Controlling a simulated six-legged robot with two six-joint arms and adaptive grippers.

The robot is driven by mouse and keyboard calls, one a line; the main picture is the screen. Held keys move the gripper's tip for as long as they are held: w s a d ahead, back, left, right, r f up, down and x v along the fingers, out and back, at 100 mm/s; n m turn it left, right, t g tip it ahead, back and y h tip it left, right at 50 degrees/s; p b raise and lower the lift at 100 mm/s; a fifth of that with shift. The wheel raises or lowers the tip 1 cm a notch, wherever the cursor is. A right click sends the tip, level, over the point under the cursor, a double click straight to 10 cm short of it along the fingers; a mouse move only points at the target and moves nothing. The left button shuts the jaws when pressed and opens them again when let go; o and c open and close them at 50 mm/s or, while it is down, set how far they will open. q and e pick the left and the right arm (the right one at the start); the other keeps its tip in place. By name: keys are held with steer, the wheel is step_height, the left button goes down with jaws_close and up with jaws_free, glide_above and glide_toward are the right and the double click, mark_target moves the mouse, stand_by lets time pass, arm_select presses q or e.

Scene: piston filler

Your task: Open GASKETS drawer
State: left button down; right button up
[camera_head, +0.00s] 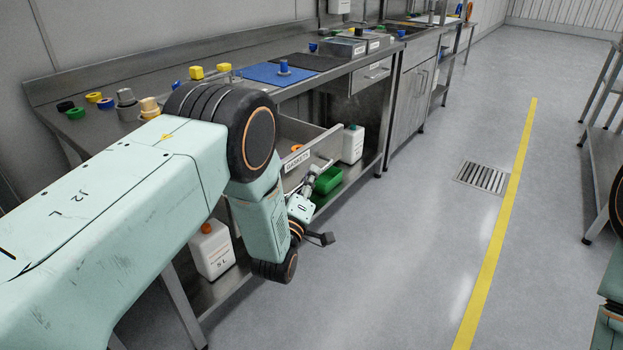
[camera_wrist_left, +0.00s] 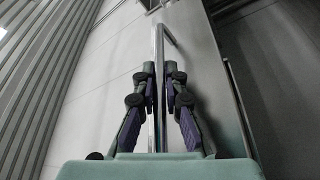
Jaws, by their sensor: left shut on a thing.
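The GASKETS drawer (camera_head: 297,160) is a grey metal drawer under the workbench, with a white label on its front. It stands out from the bench, and its inside shows from above with something orange in it. My left gripper (camera_head: 312,183) is at the drawer's front. In the left wrist view, its two fingers (camera_wrist_left: 158,78) are shut on the drawer's metal bar handle (camera_wrist_left: 159,45), one finger on each side. My left arm hides part of the drawer and the bench. My right gripper is not in view.
The steel workbench (camera_head: 330,75) carries a blue mat (camera_head: 268,75), yellow blocks and coloured rings. A white jug (camera_head: 352,144) and a green bin (camera_head: 328,180) stand on the lower shelf; another white jug (camera_head: 211,250) is nearer. The floor (camera_head: 400,250) to the right is clear.

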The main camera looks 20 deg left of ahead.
arm_select(q)
steer(key=c, duration=1.4)
jaws_free()
steer(key=shift+w+a, duration=0.1)
steer(key=v, duration=1.2)
